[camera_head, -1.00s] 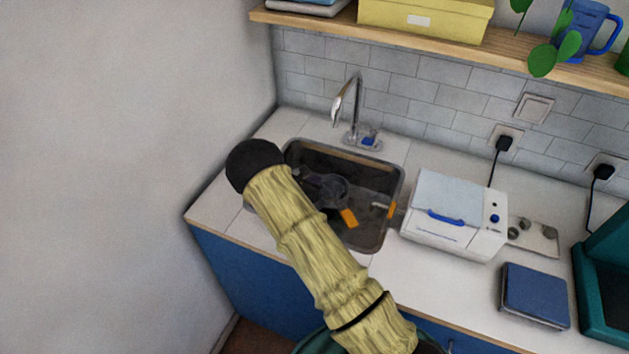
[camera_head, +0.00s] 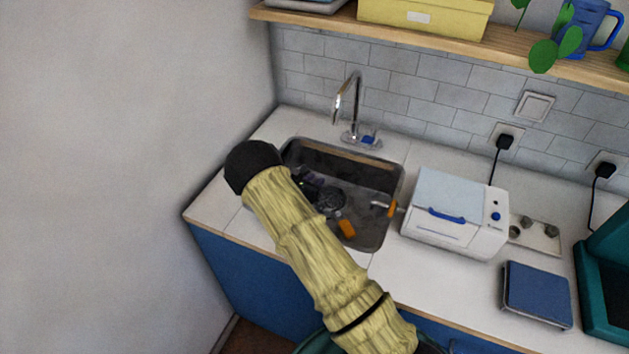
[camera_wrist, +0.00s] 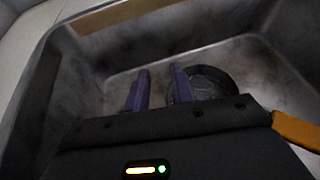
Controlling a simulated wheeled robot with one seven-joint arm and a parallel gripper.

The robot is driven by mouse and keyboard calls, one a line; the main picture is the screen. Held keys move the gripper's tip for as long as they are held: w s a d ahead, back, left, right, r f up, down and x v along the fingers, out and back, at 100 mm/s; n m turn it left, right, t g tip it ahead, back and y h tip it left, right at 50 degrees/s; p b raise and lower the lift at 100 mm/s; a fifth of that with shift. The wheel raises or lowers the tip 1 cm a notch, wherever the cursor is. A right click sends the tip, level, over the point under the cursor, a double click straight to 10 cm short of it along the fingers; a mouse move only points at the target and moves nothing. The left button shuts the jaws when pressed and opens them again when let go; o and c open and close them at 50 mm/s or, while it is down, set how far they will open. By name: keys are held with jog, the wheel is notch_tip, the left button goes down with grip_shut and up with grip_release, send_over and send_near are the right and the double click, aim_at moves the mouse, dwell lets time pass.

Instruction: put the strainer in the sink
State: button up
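The strainer (camera_head: 331,200), a dark round piece with an orange handle (camera_head: 347,228), lies low in the grey sink (camera_head: 366,171). In the wrist view, its dark round part (camera_wrist: 216,82) is beyond and to the right of the fingers, partly hidden by them. My gripper (camera_wrist: 160,78) is inside the sink; its two purple fingers stand apart with nothing visible between them. In the head view my gripper (camera_head: 311,182) is at the strainer's upper left, partly hidden by my arm. I cannot tell whether a finger touches the strainer.
The tap (camera_head: 352,105) stands behind the sink. A second orange piece (camera_head: 391,209) shows at the sink's right wall. A white appliance (camera_head: 456,213) and a blue flat box (camera_head: 536,293) are on the counter to the right. A shelf (camera_head: 335,25) runs above.

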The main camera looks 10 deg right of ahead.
jog(key=v, duration=0.7)
jog(key=shift+s+r, duration=0.25)
jog(key=shift+r, duration=0.1)
jog(key=shift+a, duration=0.1)
jog(key=s+d+r+m+g+y, duration=0.1)
jog(key=s+d+r+m+g, duration=0.55)
jog(key=s+d+m, duration=0.4)
jog(key=s+a+r+m+y, duration=0.1)
jog(key=s+r+m+y, duration=0.3)
jog(key=s+m, duration=0.4)
jog(key=s+a+r+m+y, duration=0.2)
jog(key=s+r+m+y, duration=0.2)
jog(key=s+m, duration=0.5)
jog(key=shift+a+r+g, duration=0.35)
jog(key=shift+r, duration=0.5)
